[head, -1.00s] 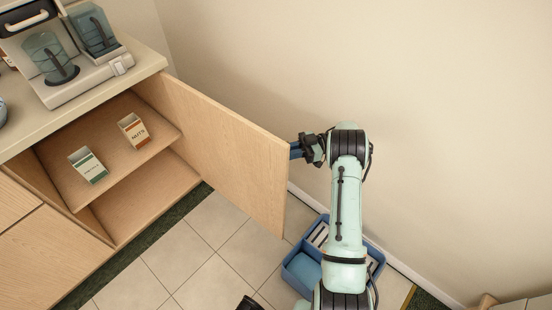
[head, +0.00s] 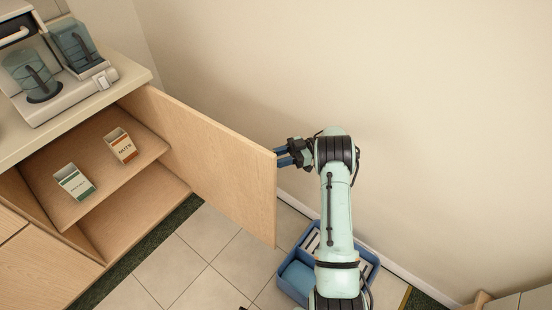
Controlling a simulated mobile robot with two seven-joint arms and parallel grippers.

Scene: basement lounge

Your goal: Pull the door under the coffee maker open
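The coffee maker (head: 62,87) stands on the counter (head: 135,80) at the upper left. The light wood door (head: 215,165) under it is swung wide open, its free edge pointing toward the lower right. My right gripper (head: 283,157) is at the door's outer side, by the upper part of the free edge. Two blue fingers show with a gap between them; their tips are at or behind the door edge, and I cannot tell if they touch it. My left gripper is not in view.
The open cabinet's shelf (head: 100,180) holds a nuts box (head: 121,146) and a green and white box (head: 74,182). A blue divided bin (head: 297,281) sits on the floor below my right arm. Bare wall lies behind the arm; tiles in front of the cabinet are clear.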

